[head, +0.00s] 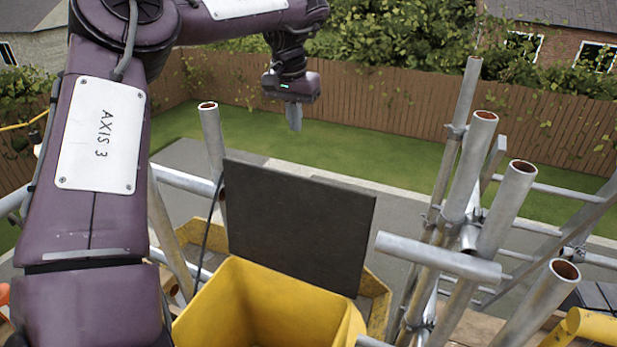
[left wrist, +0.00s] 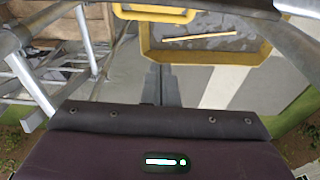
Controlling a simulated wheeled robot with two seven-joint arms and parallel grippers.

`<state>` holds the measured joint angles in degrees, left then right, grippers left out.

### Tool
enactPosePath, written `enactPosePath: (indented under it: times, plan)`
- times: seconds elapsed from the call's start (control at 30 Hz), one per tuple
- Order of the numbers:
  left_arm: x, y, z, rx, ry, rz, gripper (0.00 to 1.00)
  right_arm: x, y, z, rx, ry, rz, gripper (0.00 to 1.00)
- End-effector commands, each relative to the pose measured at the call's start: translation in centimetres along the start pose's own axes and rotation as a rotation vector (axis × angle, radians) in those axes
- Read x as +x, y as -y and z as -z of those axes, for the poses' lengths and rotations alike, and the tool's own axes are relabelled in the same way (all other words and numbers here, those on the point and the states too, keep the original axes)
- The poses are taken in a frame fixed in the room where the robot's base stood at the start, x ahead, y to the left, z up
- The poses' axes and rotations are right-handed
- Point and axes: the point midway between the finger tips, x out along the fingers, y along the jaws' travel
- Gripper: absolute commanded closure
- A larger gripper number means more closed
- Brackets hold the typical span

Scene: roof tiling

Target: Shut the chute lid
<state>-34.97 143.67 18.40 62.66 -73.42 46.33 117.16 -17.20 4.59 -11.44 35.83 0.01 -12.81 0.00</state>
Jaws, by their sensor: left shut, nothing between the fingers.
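The chute lid (head: 300,222) is a flat dark grey panel. It stands open and nearly upright at the back of the yellow chute mouth (head: 262,305) in the head view. The mouth is uncovered. My left gripper (head: 295,122) is above and beyond the lid's top edge, apart from it, with its fingers pointing down. The fingers are shut and empty. They also show in the left wrist view (left wrist: 161,88), where I cannot clearly make out the lid. My right gripper is not in view.
A yellow skip (head: 376,298) stands below and behind the chute; its rim shows in the left wrist view (left wrist: 200,57). Scaffold tubes (head: 470,180) rise right of the lid, and another tube (head: 212,140) stands at its left. A dark cable (head: 207,240) hangs left of it.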

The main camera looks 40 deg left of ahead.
Motion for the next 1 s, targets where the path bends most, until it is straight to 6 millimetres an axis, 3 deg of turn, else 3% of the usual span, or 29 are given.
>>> enactPosePath:
  times: [0.07, 0.27, 0.7, 1.0]
  plan:
    - [1.0, -0.2, -0.1, -0.005, -0.002, -0.001, 1.00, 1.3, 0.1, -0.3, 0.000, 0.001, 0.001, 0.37]
    - [2.2, -0.3, -0.1, -0.006, 0.002, -0.003, 1.00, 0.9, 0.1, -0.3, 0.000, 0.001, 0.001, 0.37]
    - [10.6, -0.2, -0.2, -0.006, 0.004, -0.002, 1.00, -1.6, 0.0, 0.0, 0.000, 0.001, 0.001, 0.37]
    - [9.5, -0.3, -3.0, -0.005, -0.001, -0.004, 1.00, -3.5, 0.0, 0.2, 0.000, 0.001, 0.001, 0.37]
